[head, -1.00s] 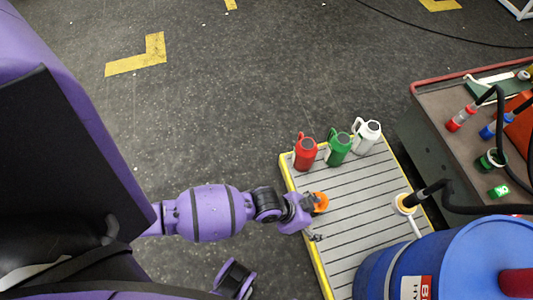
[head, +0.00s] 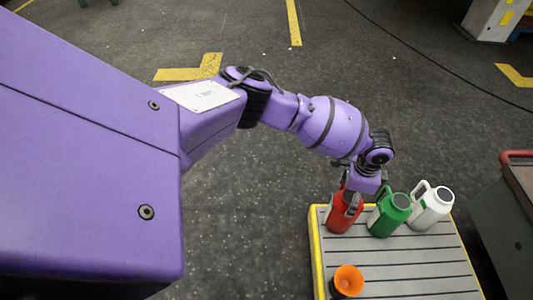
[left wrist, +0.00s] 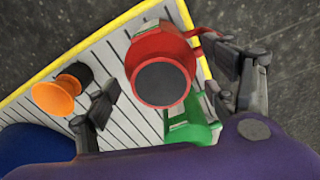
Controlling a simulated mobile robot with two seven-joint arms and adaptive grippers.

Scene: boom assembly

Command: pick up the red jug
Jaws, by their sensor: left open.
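The red jug (head: 340,216) stands on the slatted platform near its back left corner. My left gripper (head: 357,196) is above it in the head view and covers part of its top. In the left wrist view the red jug (left wrist: 160,52) shows with its dark round top between the two spread fingers of the left gripper (left wrist: 166,76). The jug's red handle (left wrist: 207,38) points toward the right finger. Whether a finger touches the jug I cannot tell. The gripper is open. My right gripper is not in view.
A green jug (head: 388,216) stands close on the right of the red one, with a white jug (head: 431,207) beyond it. An orange-topped container (head: 348,281) stands toward the front of the yellow-edged platform (head: 415,262). A workbench edge (head: 521,182) is at the right.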

